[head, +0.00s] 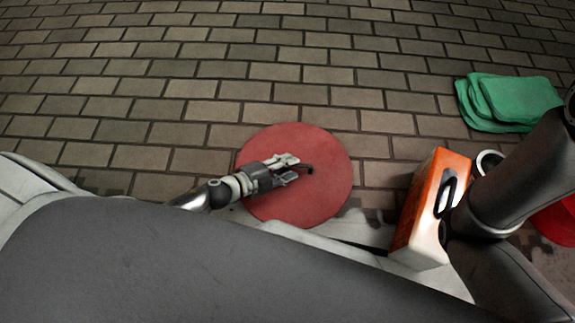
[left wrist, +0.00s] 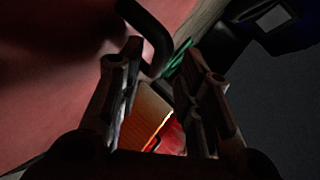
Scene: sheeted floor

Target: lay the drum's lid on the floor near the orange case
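The drum's lid is a round red disc (head: 325,195) in the middle of the head view, with a dark curved handle (head: 309,168). The lid's red surface (left wrist: 45,85) and the handle (left wrist: 152,30) fill the upper left of the left wrist view. My left gripper (head: 297,169) is over the lid, its fingers spread and the handle near their tips. I cannot tell whether they touch it. The orange case (head: 413,212) stands to the lid's right, and shows between the fingers in the left wrist view (left wrist: 145,122). What lies under the lid is hidden. My right gripper is out of view.
A folded green cloth (head: 508,102) lies on the floor at the upper right. A red object (head: 558,228) shows partly at the right edge, behind my right arm. The paved floor (head: 200,70) beyond the lid is clear. My own body fills the bottom.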

